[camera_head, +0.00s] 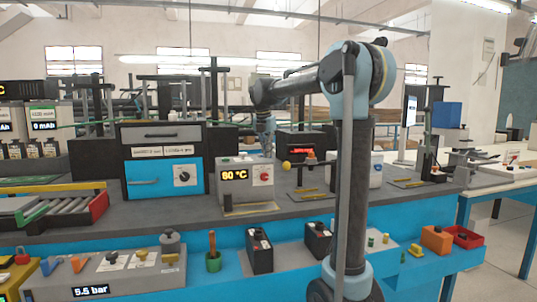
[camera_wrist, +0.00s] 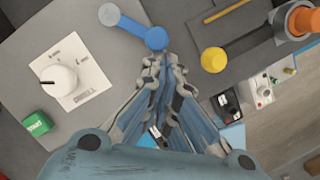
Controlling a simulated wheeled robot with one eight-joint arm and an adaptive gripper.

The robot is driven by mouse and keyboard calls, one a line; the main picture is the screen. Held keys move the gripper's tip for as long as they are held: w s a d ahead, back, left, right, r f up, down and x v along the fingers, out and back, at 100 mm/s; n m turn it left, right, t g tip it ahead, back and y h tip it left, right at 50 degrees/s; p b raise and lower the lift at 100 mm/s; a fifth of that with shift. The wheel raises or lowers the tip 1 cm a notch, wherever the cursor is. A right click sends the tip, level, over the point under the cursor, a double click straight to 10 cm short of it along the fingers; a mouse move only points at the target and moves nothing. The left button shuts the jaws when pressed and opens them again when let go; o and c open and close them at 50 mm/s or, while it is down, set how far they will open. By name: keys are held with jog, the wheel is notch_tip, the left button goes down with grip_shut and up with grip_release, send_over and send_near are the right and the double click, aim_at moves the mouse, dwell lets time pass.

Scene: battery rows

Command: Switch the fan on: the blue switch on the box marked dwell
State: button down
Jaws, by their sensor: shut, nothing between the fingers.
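The grey box marked dwell (camera_wrist: 105,125) fills the left of the wrist view. Its white dial (camera_wrist: 60,80) sits on a white label, with a green button (camera_wrist: 37,123) nearby. The blue switch (camera_wrist: 130,25) is a lever from a pale round pivot to a blue knob at its lower right end. My gripper (camera_wrist: 164,68) is shut and empty, its fingertips just below that knob in the picture; I cannot tell whether they touch it. In the head view my gripper (camera_head: 268,152) points down by the grey box with the "60 °C" display (camera_head: 234,175). The switch cannot be made out there.
A yellow ball (camera_wrist: 213,60) is right of the fingertips, with an orange cylinder (camera_wrist: 302,20) beyond it. The blue-fronted cabinet (camera_head: 150,178) stands left of the display box. Black batteries (camera_head: 259,250) stand on the lower front ledge.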

jog(key=shift+a, duration=0.15)
jog(key=shift+w+a, duration=0.2)
jog(key=shift+a, duration=0.5)
jog(key=shift+s, duration=0.25)
jog(key=s, duration=0.1)
jog(key=s+a, duration=0.1)
jog(key=s, duration=0.1)
jog(key=shift+s+f, duration=0.1)
jog(key=shift+s, duration=0.15)
jog(key=d+v, duration=0.1)
jog(key=v, duration=0.9)
jog(key=shift+a, duration=0.25)
jog(key=shift+s+d, duration=0.1)
